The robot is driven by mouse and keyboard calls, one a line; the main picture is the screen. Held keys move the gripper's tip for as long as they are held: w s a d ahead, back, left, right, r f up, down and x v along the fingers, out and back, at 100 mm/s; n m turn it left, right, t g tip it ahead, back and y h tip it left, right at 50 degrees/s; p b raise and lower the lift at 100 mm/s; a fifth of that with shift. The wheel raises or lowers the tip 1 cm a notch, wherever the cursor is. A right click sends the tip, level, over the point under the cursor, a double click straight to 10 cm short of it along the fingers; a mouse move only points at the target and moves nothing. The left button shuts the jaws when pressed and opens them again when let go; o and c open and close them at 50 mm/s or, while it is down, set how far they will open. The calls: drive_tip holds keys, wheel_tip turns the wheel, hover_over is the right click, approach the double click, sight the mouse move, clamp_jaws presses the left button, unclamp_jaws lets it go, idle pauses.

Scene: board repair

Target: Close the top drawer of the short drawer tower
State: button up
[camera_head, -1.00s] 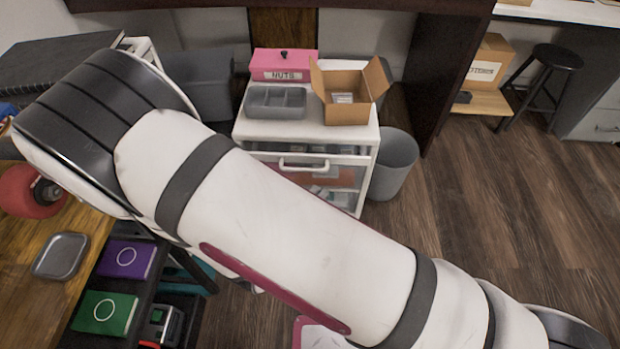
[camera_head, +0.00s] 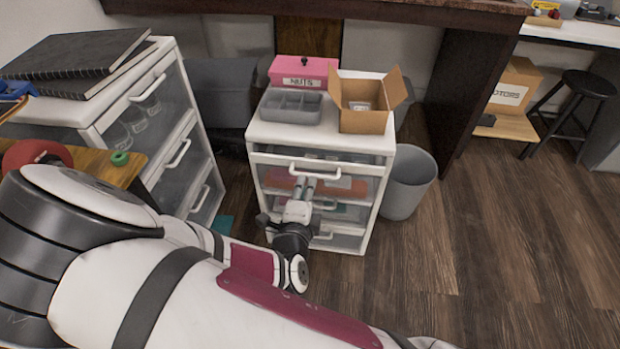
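The short drawer tower (camera_head: 265,133) is white with clear-fronted drawers and stands in the middle of the head view. Its top drawer (camera_head: 270,171) has a white bar handle (camera_head: 315,171). The top drawer seems to stand out a little, with a narrow strip visible between its front and the cabinet top; I cannot tell how far. My gripper (camera_head: 304,184) is in front of the tower, just below the top handle, with its fingers pointing toward the drawers. The fingers look close together, but whether they are shut or touching the drawer is unclear. Nothing shows in them.
On the tower stand a grey divided tray (camera_head: 291,107), an open cardboard box (camera_head: 364,121) and a pink nuts box (camera_head: 303,72). A grey bin (camera_head: 407,184) stands right beside it. A taller drawer tower (camera_head: 172,110) stands at left.

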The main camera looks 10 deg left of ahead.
drive_tip(key=b+x, duration=0.1)
drive_tip(key=x, duration=0.5)
drive_tip(key=shift+b, duration=0.3)
clamp_jaws()
